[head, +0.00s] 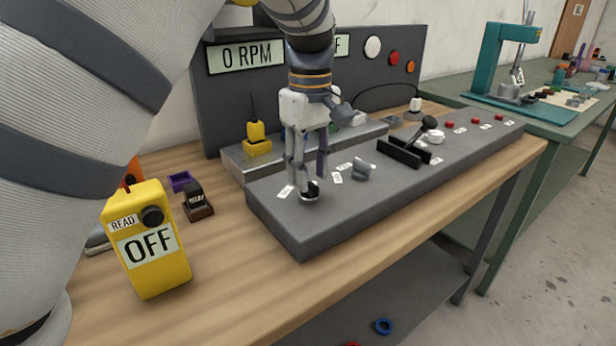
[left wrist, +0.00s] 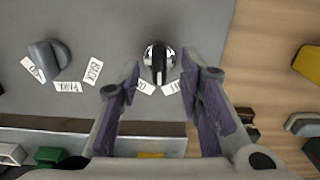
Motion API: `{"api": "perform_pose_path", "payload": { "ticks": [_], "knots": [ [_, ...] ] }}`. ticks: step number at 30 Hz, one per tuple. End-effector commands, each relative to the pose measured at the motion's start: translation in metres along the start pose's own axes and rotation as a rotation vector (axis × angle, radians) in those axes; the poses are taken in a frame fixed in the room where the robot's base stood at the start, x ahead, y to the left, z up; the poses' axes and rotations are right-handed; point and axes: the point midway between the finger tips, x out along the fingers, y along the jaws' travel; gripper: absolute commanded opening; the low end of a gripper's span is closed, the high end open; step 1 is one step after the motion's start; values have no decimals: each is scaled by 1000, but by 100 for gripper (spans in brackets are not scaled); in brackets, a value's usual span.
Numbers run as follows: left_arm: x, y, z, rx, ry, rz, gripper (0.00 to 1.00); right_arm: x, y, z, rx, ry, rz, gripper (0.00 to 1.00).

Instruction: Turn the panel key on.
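The panel key (head: 309,190) is a black bow on a round silver lock near the left front of the grey control panel (head: 310,232). In the left wrist view the key (left wrist: 157,62) stands between my open fingertips, with two white labels beside it. My left gripper (head: 306,178) points down over it from above; it also shows in the left wrist view (left wrist: 161,72). A gap shows on both sides of the key, so the fingers do not grip it. Whether the fingertips are level with the bow is unclear. My right gripper is out of view.
A grey selector knob (head: 362,168) and a black lever (head: 424,128) stand further right on the panel. A yellow meter reading OFF (head: 150,245) stands at left. Behind, the display reads 0 RPM (head: 246,56). The bench front (head: 250,290) is clear.

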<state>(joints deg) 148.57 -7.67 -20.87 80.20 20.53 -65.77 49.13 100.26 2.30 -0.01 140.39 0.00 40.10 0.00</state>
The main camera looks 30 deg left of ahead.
Motion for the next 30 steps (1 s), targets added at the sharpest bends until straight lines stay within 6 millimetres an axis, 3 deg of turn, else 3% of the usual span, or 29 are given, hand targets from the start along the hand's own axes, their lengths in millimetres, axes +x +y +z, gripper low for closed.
{"api": "perform_pose_path", "payload": {
  "ticks": [6,13,18,30],
  "knots": [
    [22,0,0,2,0,1,33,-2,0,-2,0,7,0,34],
    [24,0,0,1,0,1,33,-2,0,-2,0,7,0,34],
    [24,0,0,1,0,1,0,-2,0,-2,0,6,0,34],
    [24,0,0,47,-2,2,0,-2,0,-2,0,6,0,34]
  ]
}}
